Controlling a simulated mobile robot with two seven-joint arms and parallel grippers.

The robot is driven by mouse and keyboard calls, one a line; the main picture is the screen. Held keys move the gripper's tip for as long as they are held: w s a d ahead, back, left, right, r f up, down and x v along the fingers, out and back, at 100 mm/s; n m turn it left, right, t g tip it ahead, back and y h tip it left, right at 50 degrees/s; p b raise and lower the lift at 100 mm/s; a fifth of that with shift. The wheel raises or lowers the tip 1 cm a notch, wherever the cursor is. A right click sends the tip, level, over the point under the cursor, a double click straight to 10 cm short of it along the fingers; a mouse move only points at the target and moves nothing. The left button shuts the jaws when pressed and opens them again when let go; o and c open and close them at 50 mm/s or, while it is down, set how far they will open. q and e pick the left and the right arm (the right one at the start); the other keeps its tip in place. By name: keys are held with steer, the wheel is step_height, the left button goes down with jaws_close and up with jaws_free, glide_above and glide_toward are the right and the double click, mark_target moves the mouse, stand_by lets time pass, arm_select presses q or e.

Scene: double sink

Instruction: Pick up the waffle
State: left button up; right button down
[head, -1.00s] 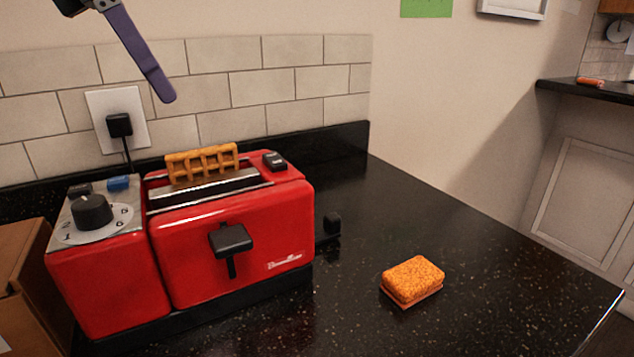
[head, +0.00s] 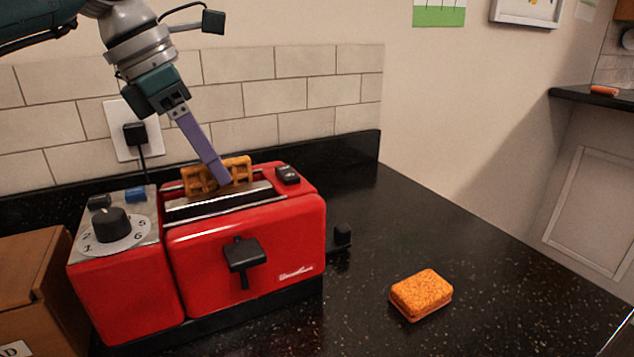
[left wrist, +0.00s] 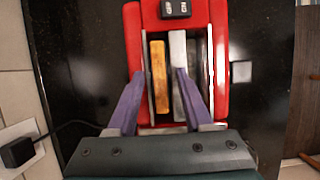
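A golden-brown waffle (head: 196,181) stands upright in the rear slot of the red toaster (head: 245,235), its upper part showing above the slot. My left gripper (head: 224,182) is at the waffle from above, with one purple finger in front of it and hiding its middle in the head view. In the left wrist view the left gripper (left wrist: 159,74) is open. The waffle (left wrist: 159,80) lies between its two fingers, with a gap visible on the right side. Whether the left finger touches it I cannot tell. My right gripper is in neither view.
An orange sponge (head: 421,293) lies on the black counter (head: 480,265) right of the toaster. A cardboard box (head: 40,280) stands at the left. A plug and cord (head: 135,134) are on the tiled wall behind. The counter's right side is mostly clear.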

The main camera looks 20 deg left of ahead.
arm_select(q)
jaws_close()
stand_by(0.3)
